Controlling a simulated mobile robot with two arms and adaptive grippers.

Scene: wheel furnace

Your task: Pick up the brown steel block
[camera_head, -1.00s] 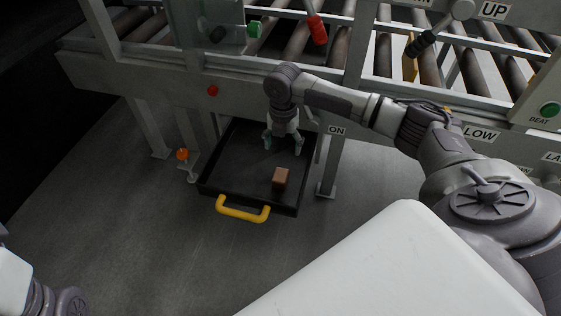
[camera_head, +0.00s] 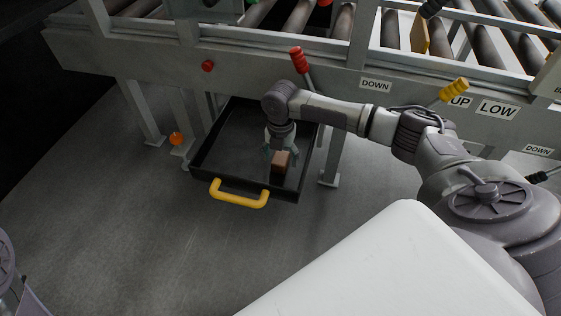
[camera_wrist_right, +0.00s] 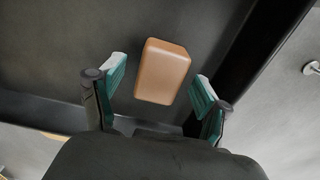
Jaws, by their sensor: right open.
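The brown steel block (camera_head: 280,161) lies in the black tray (camera_head: 225,171) toward its right side. My right gripper (camera_head: 281,158) is over the tray, at the block and partly hiding it in the head view. In the right wrist view the block (camera_wrist_right: 162,72) shows just beyond the open teal fingertips (camera_wrist_right: 158,78), roughly midway across the gap. The fingers stand apart on either side with a gap to the block. I cannot tell the exact height over the tray floor. My left gripper is not in view; only part of my left arm shows at the lower left.
The tray has a yellow handle (camera_head: 239,194) at its front. The grey machine frame with rollers (camera_head: 295,35) stands above and behind it. Frame legs (camera_head: 331,155) stand beside the tray. A red lever (camera_head: 299,61) and a yellow lever (camera_head: 454,90) rise from the frame. The floor in front is clear.

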